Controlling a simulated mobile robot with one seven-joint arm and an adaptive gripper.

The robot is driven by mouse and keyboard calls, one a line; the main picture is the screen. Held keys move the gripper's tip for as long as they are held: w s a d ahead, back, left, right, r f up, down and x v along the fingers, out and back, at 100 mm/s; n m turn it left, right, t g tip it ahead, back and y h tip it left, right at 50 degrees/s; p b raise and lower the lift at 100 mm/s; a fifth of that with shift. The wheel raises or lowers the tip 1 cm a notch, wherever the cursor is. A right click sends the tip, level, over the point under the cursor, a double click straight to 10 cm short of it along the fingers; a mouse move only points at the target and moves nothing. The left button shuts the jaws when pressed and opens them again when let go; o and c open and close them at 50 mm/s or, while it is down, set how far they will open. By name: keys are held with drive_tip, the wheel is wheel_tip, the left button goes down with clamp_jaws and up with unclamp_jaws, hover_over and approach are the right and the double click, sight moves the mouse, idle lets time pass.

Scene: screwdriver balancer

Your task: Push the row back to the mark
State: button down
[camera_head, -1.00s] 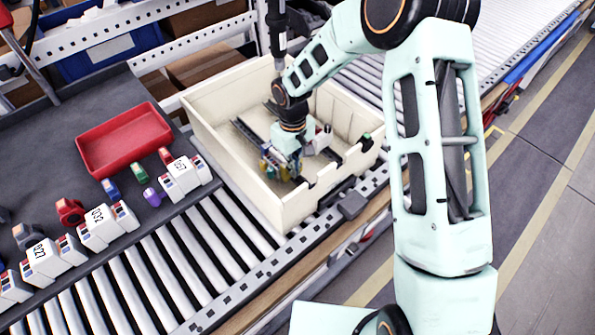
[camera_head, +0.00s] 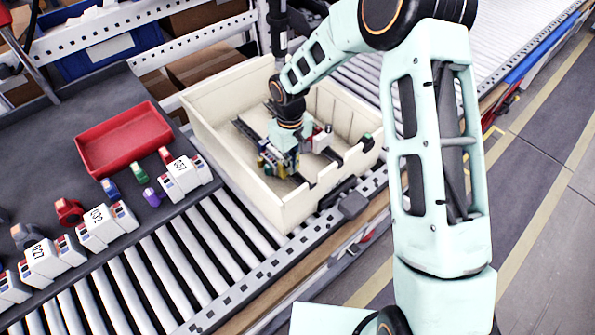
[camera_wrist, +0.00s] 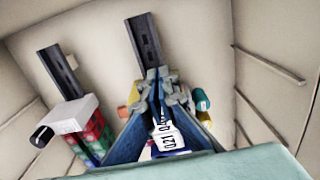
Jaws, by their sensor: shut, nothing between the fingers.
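In the head view, my gripper (camera_head: 283,163) is down inside a cream tote. It looks shut, with nothing seen between its fingertips in the wrist view (camera_wrist: 160,82). A row of small blocks, with yellow parts (camera_head: 267,160), sits close around the fingers on one dark rail (camera_wrist: 143,40). A white block (camera_wrist: 170,138) marked 021 shows between the finger links. A teal round part (camera_wrist: 202,99) lies just right of the fingers. My gripper hides much of this row; I cannot tell whether it touches it. I cannot make out the mark.
A second dark rail (camera_wrist: 58,68) bears a white block (camera_wrist: 72,116) and red and green blocks (camera_wrist: 98,135). The tote (camera_head: 212,138) has high walls around my gripper. Left of it, a dark table holds a red tray (camera_head: 125,140) and several labelled white blocks (camera_head: 97,226).

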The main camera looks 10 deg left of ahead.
idle(0.6)
drive_tip(key=shift+w+a+b, duration=0.45)
drive_tip(key=shift+a+b, duration=0.05)
idle(1.8)
drive_tip(key=shift+s+d, duration=0.3)
drive_tip(key=shift+d, duration=0.1)
idle(0.7)
drive_tip(key=shift+r+p, duration=0.45)
drive_tip(key=shift+r, duration=0.5)
wheel_tip(320, 180, up, 12)
drive_tip(key=p, duration=0.7)
drive_tip(key=shift+s+d+f, duration=0.2)
drive_tip(key=shift+s+d, duration=0.1)
drive_tip(key=shift+w, duration=0.1)
